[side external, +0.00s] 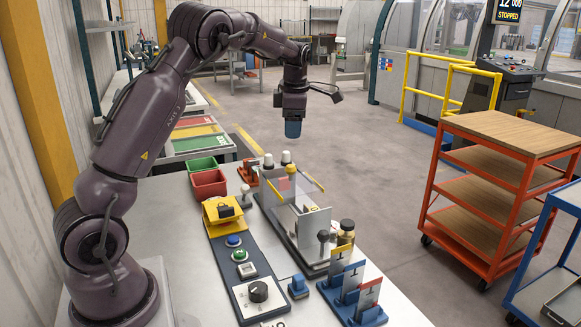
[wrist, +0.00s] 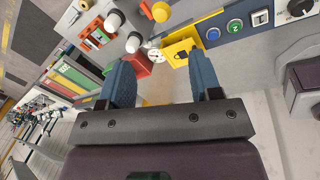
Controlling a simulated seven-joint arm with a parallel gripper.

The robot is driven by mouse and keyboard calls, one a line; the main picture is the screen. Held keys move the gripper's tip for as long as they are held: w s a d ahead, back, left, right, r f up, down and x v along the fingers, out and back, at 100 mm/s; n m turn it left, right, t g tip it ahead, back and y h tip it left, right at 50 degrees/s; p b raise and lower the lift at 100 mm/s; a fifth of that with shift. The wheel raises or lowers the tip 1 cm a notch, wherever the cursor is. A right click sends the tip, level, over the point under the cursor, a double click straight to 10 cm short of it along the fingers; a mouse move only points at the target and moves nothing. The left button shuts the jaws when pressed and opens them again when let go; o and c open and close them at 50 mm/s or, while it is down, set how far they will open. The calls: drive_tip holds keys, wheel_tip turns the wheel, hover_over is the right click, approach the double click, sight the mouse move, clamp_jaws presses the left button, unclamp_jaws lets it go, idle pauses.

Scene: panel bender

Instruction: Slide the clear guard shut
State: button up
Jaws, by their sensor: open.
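The clear guard (side external: 280,190) looks like a see-through panel with yellow edging at the far end of the small bending fixture (side external: 305,262) on the bench. The fixture's near part, with an upright grey plate (side external: 313,232) and a dark ball knob (side external: 323,236), stands uncovered. My gripper (side external: 293,131) hangs pointing down, high above the far end of the bench and apart from the guard. In the wrist view my gripper (wrist: 162,78) has its two blue fingers wide apart with nothing held. The guard cannot be made out clearly there.
A yellow box (side external: 222,212) and a control strip with buttons and a black dial (side external: 258,291) lie left of the fixture. Red (side external: 208,184) and green (side external: 201,165) bins stand behind. White-capped posts (side external: 268,160) rise near the guard. Blue holders with upright plates (side external: 354,295) stand at the near right.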

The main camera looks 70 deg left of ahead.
sight(291, 165)
drive_tip(key=f+n, duration=0.1)
drive_tip(key=f, duration=0.3)
drive_tip(key=a+f, duration=0.1)
drive_tip(key=f, duration=0.3)
drive_tip(key=a+f+n, duration=0.1)
drive_tip(key=f, duration=0.3)
drive_tip(key=shift+w+a+f+n, duration=0.15)
drive_tip(key=shift+w+f+n, duration=0.1)
drive_tip(key=shift+f+n, duration=0.1)
